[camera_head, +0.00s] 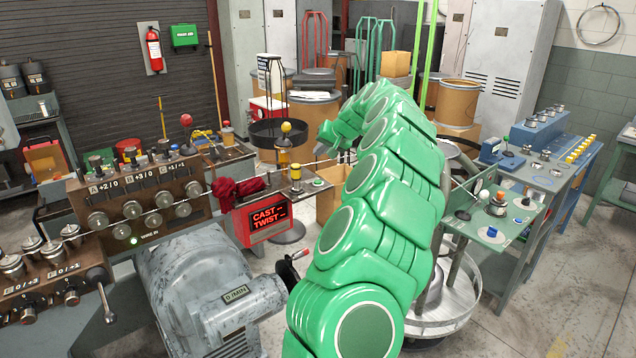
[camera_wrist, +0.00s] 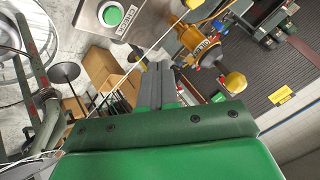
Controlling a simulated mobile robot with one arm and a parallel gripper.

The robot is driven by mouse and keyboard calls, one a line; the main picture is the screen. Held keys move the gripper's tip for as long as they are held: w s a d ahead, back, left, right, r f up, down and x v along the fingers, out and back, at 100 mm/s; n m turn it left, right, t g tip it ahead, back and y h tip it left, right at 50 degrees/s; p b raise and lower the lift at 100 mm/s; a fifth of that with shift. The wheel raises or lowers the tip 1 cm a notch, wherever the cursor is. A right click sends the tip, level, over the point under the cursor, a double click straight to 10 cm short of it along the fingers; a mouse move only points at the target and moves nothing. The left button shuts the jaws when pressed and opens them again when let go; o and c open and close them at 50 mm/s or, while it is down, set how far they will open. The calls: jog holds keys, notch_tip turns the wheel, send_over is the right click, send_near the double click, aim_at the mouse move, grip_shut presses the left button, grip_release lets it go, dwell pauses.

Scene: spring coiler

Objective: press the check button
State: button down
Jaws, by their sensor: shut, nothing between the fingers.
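A round green button (camera_head: 318,183) sits on the plate at the right end of the small station with the lit screen, in the head view. It also shows in the wrist view as a bright green disc in a pale ring (camera_wrist: 113,15) at the top left, on a grey plate with a small label whose words I cannot read for sure. My gripper (camera_wrist: 153,68) is shut and empty in the wrist view. Its tips point toward the upper part of that picture, apart from the button, which lies beyond them to the left. In the head view my green arm arches over and hides most of the gripper.
A screen reading "CAST TWIST" (camera_head: 266,218) hangs on the station's front. A yellow-topped post (camera_head: 286,127) stands left of the button; it shows at right in the wrist view. A thin wire runs past the plate. A grey motor (camera_head: 205,290) stands in front.

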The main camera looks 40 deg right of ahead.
aim_at(321, 182)
jog(key=shift+f, duration=3.65)
jog(key=shift+f, duration=0.1)
jog(key=shift+f, duration=0.3)
jog(key=shift+f, duration=0.35)
jog(key=shift+r, duration=0.8)
jog(key=shift+r, duration=2.5)
